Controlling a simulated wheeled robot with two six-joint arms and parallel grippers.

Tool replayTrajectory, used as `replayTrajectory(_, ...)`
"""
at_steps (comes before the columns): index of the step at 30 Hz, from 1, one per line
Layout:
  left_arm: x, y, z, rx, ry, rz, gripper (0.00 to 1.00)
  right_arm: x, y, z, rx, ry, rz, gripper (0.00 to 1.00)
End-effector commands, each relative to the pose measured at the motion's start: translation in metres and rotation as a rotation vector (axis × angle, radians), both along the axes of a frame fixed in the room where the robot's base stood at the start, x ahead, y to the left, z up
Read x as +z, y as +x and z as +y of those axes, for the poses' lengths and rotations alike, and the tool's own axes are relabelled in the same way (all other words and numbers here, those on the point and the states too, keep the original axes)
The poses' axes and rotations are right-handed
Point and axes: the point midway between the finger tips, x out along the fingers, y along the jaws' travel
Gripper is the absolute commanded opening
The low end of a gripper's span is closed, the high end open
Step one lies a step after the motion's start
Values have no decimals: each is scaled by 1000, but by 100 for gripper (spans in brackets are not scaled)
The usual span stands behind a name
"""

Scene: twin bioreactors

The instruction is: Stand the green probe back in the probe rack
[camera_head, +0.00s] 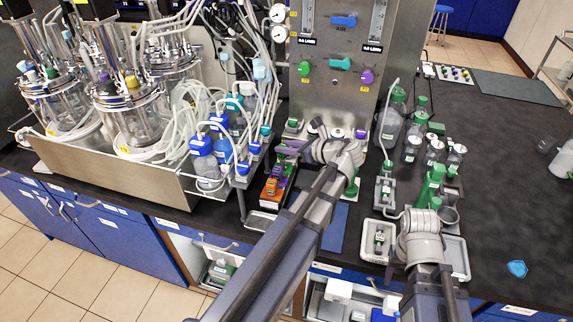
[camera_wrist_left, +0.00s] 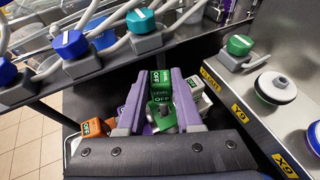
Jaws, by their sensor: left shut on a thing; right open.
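My left gripper (camera_head: 284,150), with purple fingers, is above the back end of the probe rack (camera_head: 265,203) in the head view. In the left wrist view its fingers (camera_wrist_left: 158,100) are shut on the green probe (camera_wrist_left: 161,84), whose green head is marked LEVEL OFF. The probe's lower end is hidden, so I cannot tell whether it touches the rack. An orange probe (camera_head: 271,187) stands in the rack and also shows in the left wrist view (camera_wrist_left: 95,127).
Blue-capped bottles (camera_head: 203,148) and tubing stand close left of the rack. The steel gas panel (camera_head: 335,80) rises behind it. Small trays (camera_head: 378,238) and several vials are near my right arm. The dark bench at far right is mostly clear, with a blue piece (camera_head: 517,268).

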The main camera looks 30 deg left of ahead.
Motion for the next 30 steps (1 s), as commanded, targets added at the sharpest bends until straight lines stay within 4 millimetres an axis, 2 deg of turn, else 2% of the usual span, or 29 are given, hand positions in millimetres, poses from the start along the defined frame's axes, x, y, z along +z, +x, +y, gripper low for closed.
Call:
replayTrajectory(7, -7, 0, 0, 0, 0, 0, 0, -7, 0, 0, 0, 0, 0, 55)
replayTrajectory(15, -39, 0, 0, 0, 0, 0, 0, -39, 0, 0, 0, 0, 0, 55)
replayTrajectory(24, -38, 0, 0, 0, 0, 0, 0, -38, 0, 0, 0, 0, 0, 55)
replayTrajectory(30, -44, 0, 0, 0, 0, 0, 0, -44, 0, 0, 0, 0, 0, 55)
